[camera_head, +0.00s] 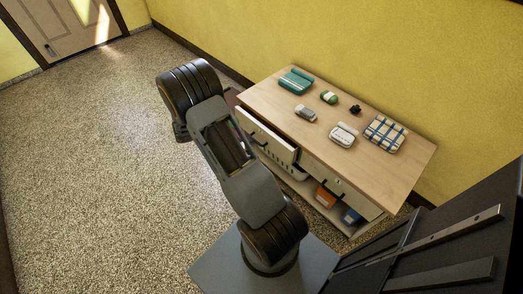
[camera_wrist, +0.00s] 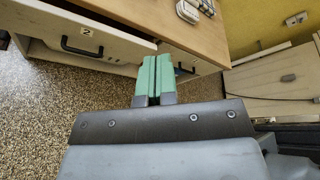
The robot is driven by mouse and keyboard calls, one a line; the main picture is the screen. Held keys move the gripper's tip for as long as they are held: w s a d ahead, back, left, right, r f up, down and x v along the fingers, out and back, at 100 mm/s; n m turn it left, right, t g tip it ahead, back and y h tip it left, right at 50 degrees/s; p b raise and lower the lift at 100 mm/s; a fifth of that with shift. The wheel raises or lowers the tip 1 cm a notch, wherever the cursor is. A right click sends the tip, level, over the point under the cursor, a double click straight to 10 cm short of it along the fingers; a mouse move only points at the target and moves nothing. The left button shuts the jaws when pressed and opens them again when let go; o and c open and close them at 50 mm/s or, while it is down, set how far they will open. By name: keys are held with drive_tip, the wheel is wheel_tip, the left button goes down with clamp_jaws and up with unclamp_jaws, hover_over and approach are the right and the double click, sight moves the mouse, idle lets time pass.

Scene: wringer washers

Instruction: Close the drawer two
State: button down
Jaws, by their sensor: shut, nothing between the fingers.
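Drawer two (camera_wrist: 110,44) has a white front with a black bar handle (camera_wrist: 80,47) and a label "2". In the wrist view its front stands out from under the wooden top, so it is partly open. In the head view a pulled-out white drawer (camera_head: 276,143) shows beside my arm, which hides its left part. My gripper (camera_wrist: 155,62) has green fingers, pressed together and empty. They appear near the right end of the drawer front; I cannot tell whether they touch it. The gripper is hidden in the head view.
The cabinet's wooden top (camera_head: 385,166) holds a teal item (camera_head: 295,82), a green-white item (camera_head: 328,97), a plaid cloth (camera_head: 385,133) and other small things. Another drawer (camera_head: 325,176) is to the right, above a shelf with boxes (camera_head: 325,196). Open speckled floor (camera_head: 90,150) lies left.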

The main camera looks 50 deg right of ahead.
drive_tip(key=w+d+f+n+t+h+b, duration=0.15)
drive_tip(key=f+n+b, duration=0.3)
drive_tip(key=f, duration=0.65)
drive_tip(key=d+f+n+t+h+b, duration=0.2)
drive_tip(key=f+n+h+b, duration=0.3)
drive_tip(key=f, duration=0.7)
drive_tip(key=n+y+b, duration=0.2)
approach(265, 132)
drive_tip(key=shift+m, duration=0.25)
drive_tip(key=d, duration=0.7)
drive_tip(key=shift+s+d+r, duration=0.2)
drive_tip(key=shift+s+d, duration=0.1)
drive_tip(key=shift+s, duration=0.05)
